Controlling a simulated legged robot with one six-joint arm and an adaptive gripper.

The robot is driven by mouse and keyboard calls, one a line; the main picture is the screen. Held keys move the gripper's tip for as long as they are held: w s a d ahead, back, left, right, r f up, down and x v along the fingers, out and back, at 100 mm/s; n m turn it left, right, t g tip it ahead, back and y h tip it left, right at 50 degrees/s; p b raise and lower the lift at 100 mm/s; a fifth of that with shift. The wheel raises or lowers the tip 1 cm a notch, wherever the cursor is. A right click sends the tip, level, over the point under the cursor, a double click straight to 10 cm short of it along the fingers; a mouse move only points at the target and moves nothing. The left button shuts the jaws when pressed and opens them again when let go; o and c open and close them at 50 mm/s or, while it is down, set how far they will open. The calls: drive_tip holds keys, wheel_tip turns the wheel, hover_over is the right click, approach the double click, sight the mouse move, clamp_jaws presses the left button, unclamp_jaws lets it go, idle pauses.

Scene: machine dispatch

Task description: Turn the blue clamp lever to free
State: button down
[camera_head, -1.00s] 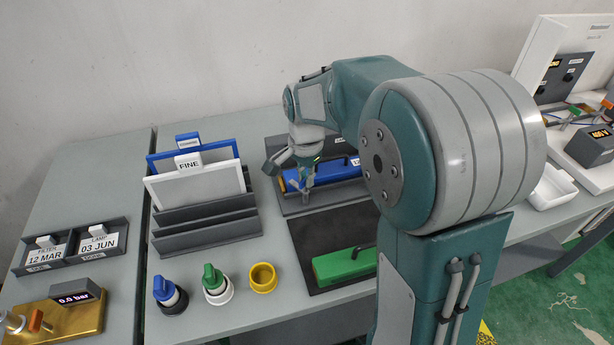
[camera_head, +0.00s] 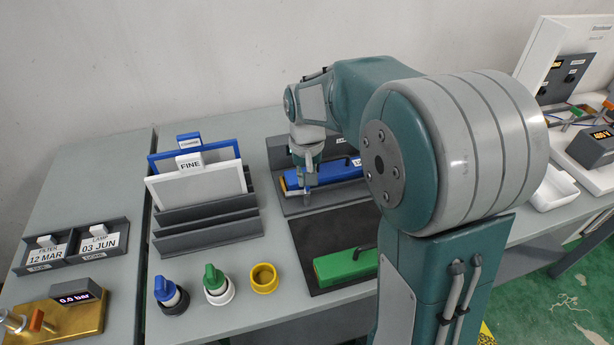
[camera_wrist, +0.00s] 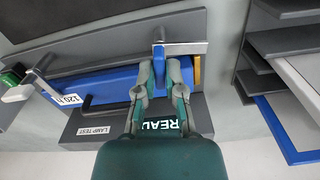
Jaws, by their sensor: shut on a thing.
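The blue clamp lever (camera_wrist: 159,52) stands at one end of the blue module (camera_wrist: 105,86), by a grey metal bar. My gripper (camera_wrist: 165,68) has its two fingers on either side of the lever, shut on it. In the head view my gripper (camera_head: 306,184) points down at the left end of the blue module (camera_head: 338,174). The lever is too small and covered there to make out. A second clamp with a pale handle (camera_wrist: 18,93) sits at the module's other end in the wrist view.
A dark box labelled LAMP TEST (camera_wrist: 95,130) lies beside the module. A rack (camera_head: 207,222) with upright panels stands to the left. A green module (camera_head: 345,265) lies on a black mat in front. Blue and green knobs and a yellow ring (camera_head: 263,278) stand at the front edge.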

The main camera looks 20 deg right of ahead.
drive_tip(key=shift+s+n, duration=0.1)
drive_tip(key=shift+n, duration=0.6)
drive_tip(key=c, duration=0.7)
unclamp_jaws()
drive_tip(key=shift+a, duration=0.1)
drive_tip(key=shift+c, duration=0.2)
wheel_tip(320, 180, up, 12)
